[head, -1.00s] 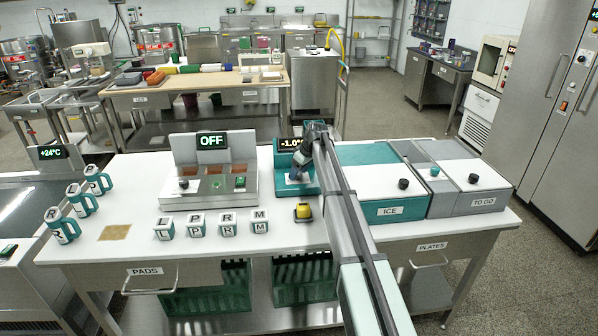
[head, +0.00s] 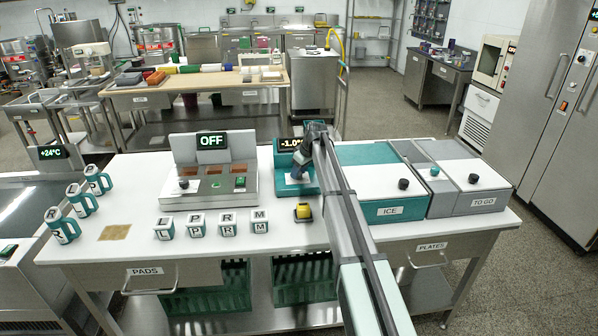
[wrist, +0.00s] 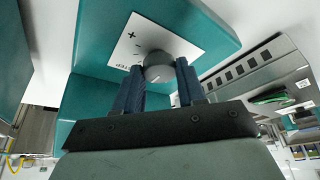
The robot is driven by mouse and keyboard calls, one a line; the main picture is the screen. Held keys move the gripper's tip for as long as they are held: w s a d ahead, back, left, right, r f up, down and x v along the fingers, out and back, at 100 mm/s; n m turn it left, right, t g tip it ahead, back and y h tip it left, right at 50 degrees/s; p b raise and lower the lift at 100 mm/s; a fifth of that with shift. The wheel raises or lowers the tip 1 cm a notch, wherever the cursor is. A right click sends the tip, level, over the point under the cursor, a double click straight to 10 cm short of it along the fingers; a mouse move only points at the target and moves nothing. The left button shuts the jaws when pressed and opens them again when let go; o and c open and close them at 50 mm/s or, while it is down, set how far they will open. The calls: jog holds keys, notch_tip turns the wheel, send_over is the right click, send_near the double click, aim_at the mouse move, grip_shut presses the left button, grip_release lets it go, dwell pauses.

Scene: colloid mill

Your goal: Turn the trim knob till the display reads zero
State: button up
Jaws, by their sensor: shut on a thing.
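The teal trim unit (head: 284,159) stands at the back middle of the white table, partly hidden behind my arm. Its display (head: 290,144) reads about -1.0; the right end of the reading is covered by my arm. In the wrist view the grey round trim knob (wrist: 158,68) sits on a white plate (wrist: 140,42) with a plus mark and lettering. My gripper (wrist: 160,80) has its two blue fingers on either side of the knob, shut on it. In the head view my gripper (head: 297,176) is at the unit's white plate, and the knob is hidden there.
Left of the unit stands a grey machine (head: 212,187) whose display reads OFF. A yellow-topped object (head: 303,212) lies in front of the unit. The ICE bin (head: 390,208) is close on the right.

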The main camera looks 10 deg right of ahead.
jog(key=m+h, duration=0.1)
jog(key=m, duration=0.2)
jog(key=m+t+h, duration=0.1)
jog(key=m, duration=0.1)
jog(key=shift+s+a+m, duration=0.15)
jog(key=shift+a+m, duration=0.05)
jog(key=shift+m, duration=0.2)
jog(key=m+h, duration=0.2)
jog(key=m, duration=0.3)
jog(key=shift+a+m, duration=0.15)
jog(key=shift+m, duration=0.15)
dwell(0.3)
jog(key=o, duration=1.1)
jog(key=shift+c, duration=0.2)
jog(key=v, duration=1.3)
jog(key=shift+a+r, duration=0.25)
jog(key=shift+r, duration=0.15)
